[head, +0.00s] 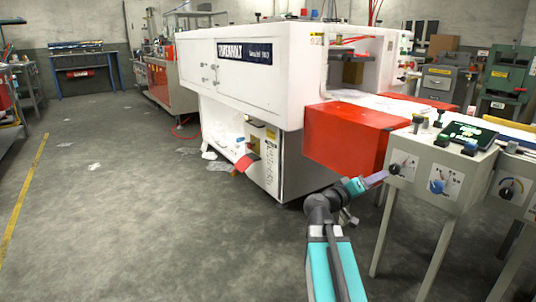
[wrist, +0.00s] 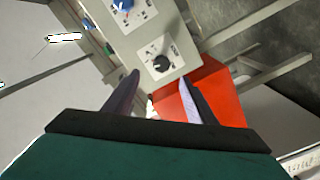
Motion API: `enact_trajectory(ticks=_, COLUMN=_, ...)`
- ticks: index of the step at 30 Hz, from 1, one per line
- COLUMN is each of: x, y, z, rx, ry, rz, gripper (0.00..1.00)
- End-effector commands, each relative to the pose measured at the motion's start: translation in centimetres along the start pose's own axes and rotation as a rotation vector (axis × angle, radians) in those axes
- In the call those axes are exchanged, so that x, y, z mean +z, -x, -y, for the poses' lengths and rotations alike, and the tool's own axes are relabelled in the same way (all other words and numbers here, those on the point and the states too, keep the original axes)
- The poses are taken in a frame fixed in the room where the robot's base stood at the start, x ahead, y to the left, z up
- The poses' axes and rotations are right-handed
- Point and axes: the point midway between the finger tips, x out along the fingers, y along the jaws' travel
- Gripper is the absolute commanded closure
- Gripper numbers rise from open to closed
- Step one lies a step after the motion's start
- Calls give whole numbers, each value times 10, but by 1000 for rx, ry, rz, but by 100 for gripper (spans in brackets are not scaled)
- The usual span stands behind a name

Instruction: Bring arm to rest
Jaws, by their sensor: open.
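My gripper (head: 378,179) is at the end of my teal and dark arm, in front of a grey control panel (head: 424,180) in the head view. Its fingertips are close to a black knob (head: 395,169) on the panel's left face; I cannot tell from the head view whether they touch it. In the wrist view, the two fingers of my gripper (wrist: 164,88) are spread with nothing between them. The black knob (wrist: 161,63) shows beyond and between them, apart from the fingers. A blue knob (wrist: 122,4) is further up on the same panel (wrist: 150,30).
A large white machine (head: 250,80) with a red section (head: 345,135) stands behind my arm. The panel stands on thin legs (head: 379,235). A lit screen (head: 468,134) is on top of it. The grey floor (head: 140,220) to the left is mostly clear.

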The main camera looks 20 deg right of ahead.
Motion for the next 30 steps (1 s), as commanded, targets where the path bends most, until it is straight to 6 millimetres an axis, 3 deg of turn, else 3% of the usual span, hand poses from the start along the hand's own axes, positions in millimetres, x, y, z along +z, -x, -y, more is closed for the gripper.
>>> enact_trajectory(ticks=12, x=-26, y=13, z=-2, rx=-34, ry=27, rz=-13, gripper=49)
enact_trajectory(ticks=21, x=-36, y=33, z=22, rx=-96, ry=98, rz=-17, gripper=49)
enact_trajectory(ticks=30, x=-30, y=58, z=54, rx=-190, ry=157, rz=5, gripper=49)
